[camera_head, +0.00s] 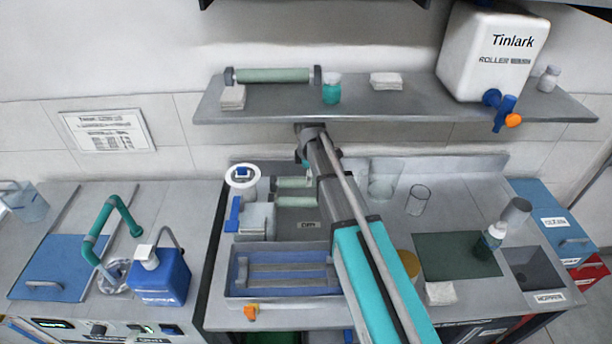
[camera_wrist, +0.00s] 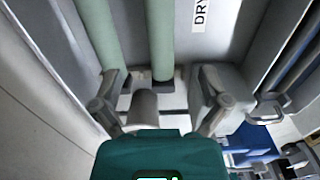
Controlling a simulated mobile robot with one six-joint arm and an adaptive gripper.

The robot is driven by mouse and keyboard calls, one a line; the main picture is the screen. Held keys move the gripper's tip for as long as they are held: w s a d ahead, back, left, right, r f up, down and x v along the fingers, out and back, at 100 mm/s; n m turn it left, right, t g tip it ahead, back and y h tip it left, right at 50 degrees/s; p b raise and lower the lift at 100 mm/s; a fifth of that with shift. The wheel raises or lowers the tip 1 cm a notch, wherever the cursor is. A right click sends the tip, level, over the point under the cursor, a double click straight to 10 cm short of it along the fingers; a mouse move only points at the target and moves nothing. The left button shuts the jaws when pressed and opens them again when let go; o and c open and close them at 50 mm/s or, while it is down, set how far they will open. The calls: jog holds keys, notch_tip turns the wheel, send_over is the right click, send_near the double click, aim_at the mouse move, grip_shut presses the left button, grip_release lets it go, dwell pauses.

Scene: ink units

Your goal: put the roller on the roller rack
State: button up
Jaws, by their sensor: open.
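A pale green roller (camera_head: 272,75) with dark ends lies along the left of the wall shelf. Two more green rollers (camera_head: 293,183) lie side by side by a DRY label behind the counter tray, partly hidden by my arm. They also show in the wrist view, one at the left (camera_wrist: 101,35) and one at the centre (camera_wrist: 161,40). I cannot tell which holder is the roller rack. My gripper (camera_wrist: 158,88) is open, its fingers apart near the rollers' near ends. A grey cylindrical part (camera_wrist: 143,107) shows between the fingers; I cannot tell whether they touch anything.
The shelf (camera_head: 390,104) runs above my arm, with a teal-filled jar (camera_head: 331,89) and a white tank (camera_head: 492,52) on it. A blue-grey tray (camera_head: 238,286) stands in front of the rollers. Glass beakers (camera_head: 418,200) stand to the right of my arm.

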jog(key=s+d+m, duration=0.4)
jog(key=s+m, duration=0.1)
jog(key=s, duration=0.1)
jog(key=s+d+m, duration=0.5)
jog(key=s+m, duration=0.1)
jog(key=s, duration=0.1)
jog(key=s+d+m, duration=0.5)
jog(key=s+m, duration=0.1)
jog(key=s, duration=0.1)
jog(key=shift+s, duration=0.1)
jog(key=shift+s+d+m, duration=0.2)
jog(key=shift+s+m, duration=0.1)
jog(key=shift+m, duration=0.2)
